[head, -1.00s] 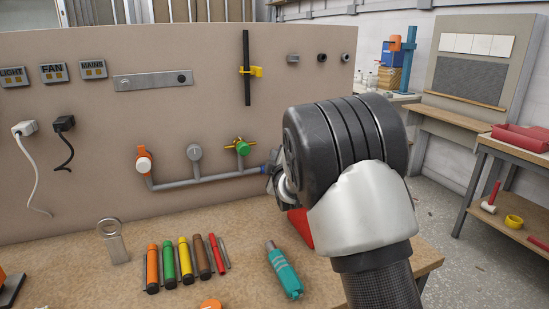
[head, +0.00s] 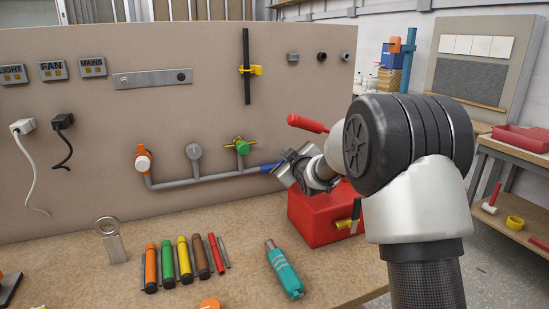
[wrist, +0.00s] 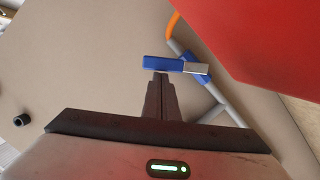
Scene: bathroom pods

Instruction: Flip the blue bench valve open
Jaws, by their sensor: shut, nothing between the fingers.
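The blue bench valve (head: 270,168) is at the right end of the grey pipe on the panel, partly hidden by my gripper in the head view. In the wrist view its flat blue lever (wrist: 160,63), with a pale grey end, lies across the picture just beyond my fingertips. A second blue part shows behind it on the pipe. My gripper (wrist: 160,78) is shut and empty, its fingertips right at the lever's near edge. I cannot tell whether they touch it. In the head view my gripper (head: 288,170) is beside the valve, its fingertips hard to make out.
A red box (head: 312,218) stands on the bench below my wrist and fills the upper right of the wrist view (wrist: 265,35). A red handle (head: 308,123) is above my gripper. An orange valve (head: 142,160) and green valve (head: 242,147) share the pipe.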

